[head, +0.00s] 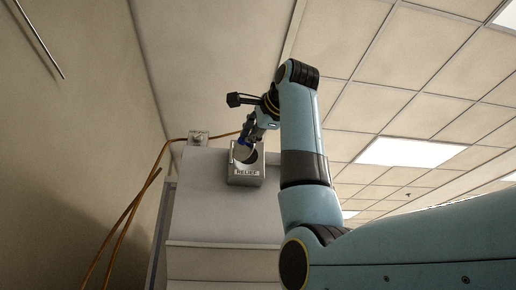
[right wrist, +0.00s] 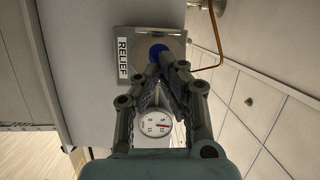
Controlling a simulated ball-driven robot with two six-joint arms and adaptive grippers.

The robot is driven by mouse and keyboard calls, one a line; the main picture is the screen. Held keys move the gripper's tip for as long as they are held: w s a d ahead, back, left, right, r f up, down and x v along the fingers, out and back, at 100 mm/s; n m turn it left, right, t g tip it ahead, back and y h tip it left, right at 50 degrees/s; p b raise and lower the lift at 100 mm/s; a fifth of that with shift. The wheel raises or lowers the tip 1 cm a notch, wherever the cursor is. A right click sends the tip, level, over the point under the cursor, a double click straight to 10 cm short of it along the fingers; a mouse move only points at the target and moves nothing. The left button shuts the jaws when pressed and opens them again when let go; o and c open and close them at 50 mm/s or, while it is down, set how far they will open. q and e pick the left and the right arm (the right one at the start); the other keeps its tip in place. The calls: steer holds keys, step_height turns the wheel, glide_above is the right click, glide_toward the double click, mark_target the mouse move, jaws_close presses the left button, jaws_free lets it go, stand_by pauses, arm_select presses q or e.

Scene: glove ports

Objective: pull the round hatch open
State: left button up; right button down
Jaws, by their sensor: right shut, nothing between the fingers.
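The round hatch (head: 243,154) is a pale grey disc on the front of a grey box (head: 246,178) labelled RELIEF. A dark crescent shows at its right; I cannot tell how far the disc stands off the box. Its blue knob (right wrist: 157,51) shows just beyond my fingertips in the right wrist view, partly covered by them. My right gripper (head: 249,139) is at the knob in the head view, its fingers shut with nothing between them. I cannot tell whether the fingertips touch the knob. My left gripper is out of view.
A white dial with a needle (right wrist: 155,122) shows between my finger linkages. The box sits on a pale cabinet (head: 210,215). A small metal fitting (head: 198,138) and orange pipes (head: 128,215) are to its left. A tiled ceiling (head: 400,85) is above right.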

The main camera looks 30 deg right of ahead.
steer(key=shift+a, duration=0.75)
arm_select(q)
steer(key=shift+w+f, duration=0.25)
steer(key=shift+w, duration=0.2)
arm_select(e)
steer(key=shift+w+a, duration=0.15)
steer(key=shift+a, duration=0.5)
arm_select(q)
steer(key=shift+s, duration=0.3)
